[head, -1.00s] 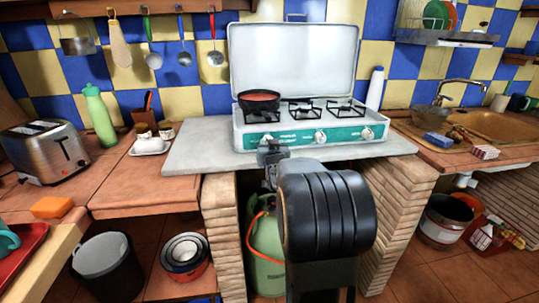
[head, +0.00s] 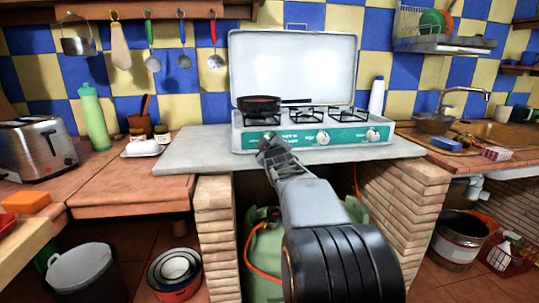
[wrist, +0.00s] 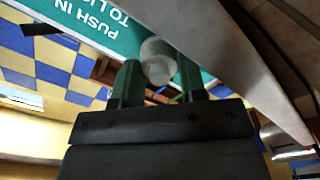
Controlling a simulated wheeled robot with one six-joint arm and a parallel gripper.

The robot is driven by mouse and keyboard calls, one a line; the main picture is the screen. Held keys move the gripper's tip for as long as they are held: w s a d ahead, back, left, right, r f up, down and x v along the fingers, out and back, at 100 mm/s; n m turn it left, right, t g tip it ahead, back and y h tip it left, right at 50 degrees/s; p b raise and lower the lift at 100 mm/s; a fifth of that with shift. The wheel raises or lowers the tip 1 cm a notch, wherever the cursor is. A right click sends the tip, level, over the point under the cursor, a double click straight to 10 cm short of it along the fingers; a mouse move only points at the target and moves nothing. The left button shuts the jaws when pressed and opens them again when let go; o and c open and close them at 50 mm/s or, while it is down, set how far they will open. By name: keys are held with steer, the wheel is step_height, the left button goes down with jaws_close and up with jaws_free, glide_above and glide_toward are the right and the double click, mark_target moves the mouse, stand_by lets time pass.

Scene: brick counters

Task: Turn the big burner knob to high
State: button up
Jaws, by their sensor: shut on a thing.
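The camping stove (head: 300,118) has a teal front panel with white knobs. My gripper (head: 266,141) is at the leftmost knob, below the burner with the pan, and hides that knob in the head view. In the wrist view my gripper (wrist: 158,78) has its fingers on either side of the round white knob (wrist: 158,60), shut on it. The knob's setting cannot be read. The middle knob (head: 322,138) and right knob (head: 372,135) are free.
A dark pan (head: 259,104) sits on the left burner, its handle pointing right. The stove stands on a grey slab (head: 185,152) with brick supports. A green gas bottle (head: 265,255) is below. A white bottle (head: 376,97) stands to the stove's right.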

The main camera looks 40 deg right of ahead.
steer(key=shift+n+b, duration=1.1)
steer(key=shift+n, duration=0.3)
steer(key=o, duration=0.9)
